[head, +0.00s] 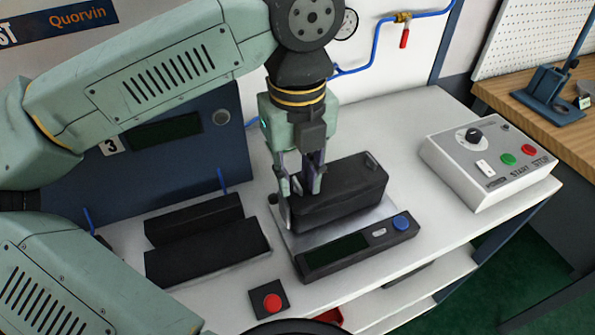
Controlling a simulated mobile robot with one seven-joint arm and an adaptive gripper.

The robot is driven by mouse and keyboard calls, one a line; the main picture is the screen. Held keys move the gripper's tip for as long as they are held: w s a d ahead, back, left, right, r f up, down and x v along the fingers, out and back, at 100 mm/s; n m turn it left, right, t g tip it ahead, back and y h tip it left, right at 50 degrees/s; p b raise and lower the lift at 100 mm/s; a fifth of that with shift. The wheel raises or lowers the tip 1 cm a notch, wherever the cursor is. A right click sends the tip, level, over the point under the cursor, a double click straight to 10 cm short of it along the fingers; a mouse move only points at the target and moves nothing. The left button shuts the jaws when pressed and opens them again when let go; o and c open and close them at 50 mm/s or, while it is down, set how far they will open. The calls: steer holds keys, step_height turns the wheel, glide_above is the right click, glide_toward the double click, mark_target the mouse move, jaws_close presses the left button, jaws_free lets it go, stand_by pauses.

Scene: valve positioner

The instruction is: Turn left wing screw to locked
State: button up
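The valve positioner appears to be the black box-shaped unit (345,195) on a light plate on the white bench. A small light fitting (372,158) sits on its top at the right end; I cannot tell whether it is a wing screw. My gripper (303,195) points down over the left end of the black unit, its fingers at or just above the top. The fingers look a little apart, but whether something is between them is unclear. The left wing screw cannot be made out; the fingers likely cover that spot.
A black bar-shaped device (355,246) with a blue knob lies in front of the unit. Black blocks (205,240) lie left. A red button box (269,300) is at the front edge. A grey control box (488,160) stands right. A blue panel (170,165) stands behind left.

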jaws_close()
steer(key=shift+m+b, duration=0.3)
stand_by(0.3)
steer(key=shift+f+m+b, duration=0.15)
steer(key=shift+m+b, duration=0.85)
steer(key=shift+m, duration=0.2)
steer(key=m+b, duration=0.2)
steer(key=m, duration=0.3)
steer(key=shift+m, duration=0.3)
steer(key=m+b, duration=0.1)
steer(key=m, duration=0.8)
steer(key=shift+r, duration=0.2)
steer(key=shift+m, duration=0.3)
